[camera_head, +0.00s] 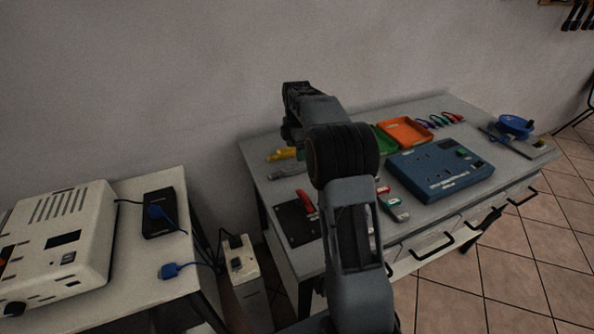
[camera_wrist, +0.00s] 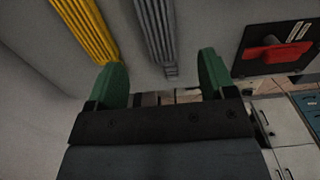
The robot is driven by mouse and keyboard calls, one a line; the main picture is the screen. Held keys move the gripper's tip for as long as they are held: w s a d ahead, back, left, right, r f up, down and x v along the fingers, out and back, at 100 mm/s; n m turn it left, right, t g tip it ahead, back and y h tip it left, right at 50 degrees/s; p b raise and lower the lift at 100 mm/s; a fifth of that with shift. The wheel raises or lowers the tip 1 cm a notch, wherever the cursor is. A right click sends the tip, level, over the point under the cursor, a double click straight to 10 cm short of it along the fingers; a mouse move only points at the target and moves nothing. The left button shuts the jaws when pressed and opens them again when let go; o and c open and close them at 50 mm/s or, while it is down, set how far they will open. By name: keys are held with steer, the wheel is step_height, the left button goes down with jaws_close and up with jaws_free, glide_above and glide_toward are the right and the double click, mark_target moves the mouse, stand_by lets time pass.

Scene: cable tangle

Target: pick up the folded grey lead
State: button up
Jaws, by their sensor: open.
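The folded grey lead (camera_head: 287,172) is a flat grey bundle on the left part of the workbench, in front of the yellow lead (camera_head: 284,154). In the wrist view the grey lead (camera_wrist: 156,30) runs from the top edge down to a narrow end. My gripper (camera_wrist: 161,68) is open and empty, its green fingertips apart. The lead's near end shows between the fingertips in the picture; its bulk is beyond them. I cannot tell the height gap. In the head view my arm hides most of the gripper.
The yellow lead (camera_wrist: 86,28) lies left of the grey one. A black plate (camera_head: 298,222) with a red handle (camera_head: 308,202) is on the near side. Green and orange trays (camera_head: 405,133) and a blue box (camera_head: 440,168) stand further right. A wall (camera_head: 180,80) is behind the bench.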

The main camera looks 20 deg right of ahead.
mark_target(298, 165)
steer(key=shift+w+d+f+b, duration=0.1)
steer(key=shift+f+b, duration=0.15)
steer(key=shift+f, duration=1.55)
steer(key=shift+d+f+b, duration=0.1)
steer(key=shift+f+b, duration=0.1)
steer(key=shift+f, duration=1.55)
steer(key=c, duration=1)
steer(key=shift+c, duration=0.2)
steer(key=shift+r, duration=0.15)
